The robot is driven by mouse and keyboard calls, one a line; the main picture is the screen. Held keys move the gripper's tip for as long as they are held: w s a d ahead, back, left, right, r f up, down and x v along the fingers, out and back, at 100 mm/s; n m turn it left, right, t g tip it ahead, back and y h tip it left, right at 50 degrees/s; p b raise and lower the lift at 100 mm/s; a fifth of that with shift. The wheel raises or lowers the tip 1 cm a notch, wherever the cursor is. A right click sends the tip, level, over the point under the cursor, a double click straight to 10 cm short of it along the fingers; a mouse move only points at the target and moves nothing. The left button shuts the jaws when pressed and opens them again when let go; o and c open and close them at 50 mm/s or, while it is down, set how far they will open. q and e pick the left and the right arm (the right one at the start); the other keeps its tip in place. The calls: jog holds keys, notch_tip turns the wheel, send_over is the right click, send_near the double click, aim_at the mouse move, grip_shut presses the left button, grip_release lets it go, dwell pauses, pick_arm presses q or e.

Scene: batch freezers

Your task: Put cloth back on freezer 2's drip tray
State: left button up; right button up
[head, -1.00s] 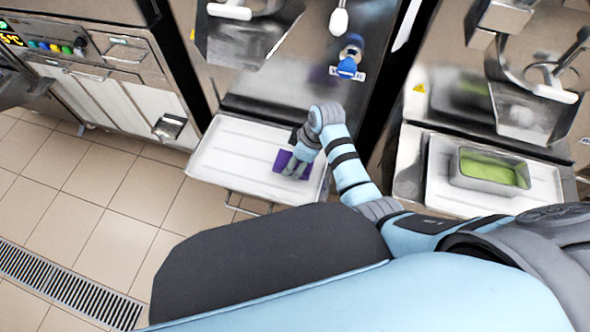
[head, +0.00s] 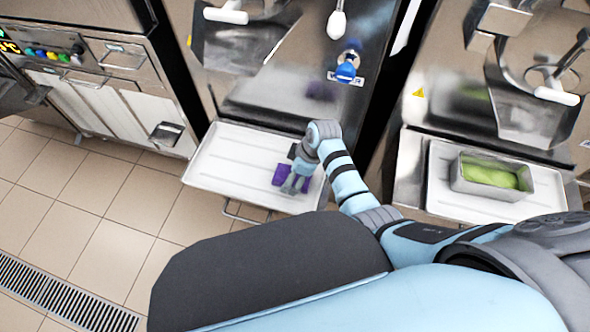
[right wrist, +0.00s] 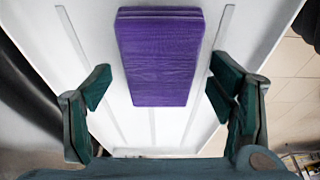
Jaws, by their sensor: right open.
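A purple folded cloth (head: 280,175) lies on the white drip tray (head: 228,160) of the middle freezer, toward the tray's right part. In the right wrist view the cloth (right wrist: 160,58) lies flat on the ribbed tray (right wrist: 85,30). My right gripper (head: 295,186) is over the cloth and partly covers it in the head view. The gap between fingers and tray is hard to judge. My left gripper is not in view.
The freezer front with a blue knob (head: 346,70) rises behind the tray. Another freezer at right has a tray (head: 440,185) bearing a metal pan (head: 490,178) of green contents. A cabinet (head: 110,75) stands left. Tiled floor (head: 80,215) with a drain grate (head: 60,295) lies in front.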

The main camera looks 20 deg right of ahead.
jog(key=p+v, duration=0.5)
jog(key=v, duration=0.7)
